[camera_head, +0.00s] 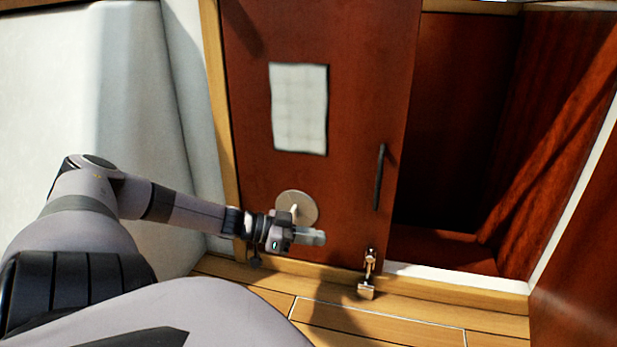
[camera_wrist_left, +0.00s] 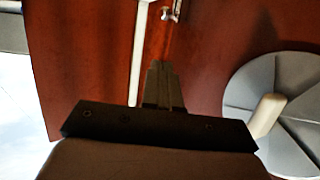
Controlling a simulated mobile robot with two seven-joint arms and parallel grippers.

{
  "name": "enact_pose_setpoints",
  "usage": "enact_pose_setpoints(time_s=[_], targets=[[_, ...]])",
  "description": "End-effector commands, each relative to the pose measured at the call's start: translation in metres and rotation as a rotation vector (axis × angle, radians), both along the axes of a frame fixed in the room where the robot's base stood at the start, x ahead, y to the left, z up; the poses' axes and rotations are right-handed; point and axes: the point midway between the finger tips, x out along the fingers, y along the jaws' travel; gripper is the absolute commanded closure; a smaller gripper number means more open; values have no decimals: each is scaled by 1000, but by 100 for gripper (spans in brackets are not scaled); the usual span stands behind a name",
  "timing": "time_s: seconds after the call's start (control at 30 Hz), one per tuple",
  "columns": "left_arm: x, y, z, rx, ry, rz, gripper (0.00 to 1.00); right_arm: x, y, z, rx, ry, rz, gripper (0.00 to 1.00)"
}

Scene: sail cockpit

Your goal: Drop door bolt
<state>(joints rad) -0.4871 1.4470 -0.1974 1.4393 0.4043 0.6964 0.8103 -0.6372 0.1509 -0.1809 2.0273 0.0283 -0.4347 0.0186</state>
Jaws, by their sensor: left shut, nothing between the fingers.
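The reddish-brown wooden door (camera_head: 345,60) stands upright in front of me. A small metal door bolt (camera_head: 369,263) sits at the door's lower right corner, with a metal catch (camera_head: 366,291) at the wooden sill below it. The bolt also shows at the top edge of the left wrist view (camera_wrist_left: 172,12), partly cut off. My left gripper (camera_head: 318,237) is shut and empty, in front of the door and to the left of the bolt, apart from it. Its closed fingers show in the left wrist view (camera_wrist_left: 160,82), pointing toward the bolt. My right gripper is not in view.
A round grey disc (camera_head: 308,201) with a pale knob is on the door just behind my left wrist. A dark vertical handle (camera_head: 379,178) is above the bolt. A white sheet (camera_head: 299,108) is higher up. The dark opening (camera_head: 450,130) lies right of the door.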

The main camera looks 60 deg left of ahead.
Motion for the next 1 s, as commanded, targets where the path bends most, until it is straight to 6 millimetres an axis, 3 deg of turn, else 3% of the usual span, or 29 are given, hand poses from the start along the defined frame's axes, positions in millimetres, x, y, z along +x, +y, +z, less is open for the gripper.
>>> enact_pose_setpoints(time_s=[0.2, 0.87, 1.0], targets=[[-9, 5, 4, -1, 0, 1, 100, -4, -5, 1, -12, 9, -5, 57], [-9, 5, 3, -1, -1, 1, 100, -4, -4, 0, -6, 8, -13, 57], [-15, -2, -7, -5, 8, 14, 100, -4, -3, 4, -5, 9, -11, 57]])
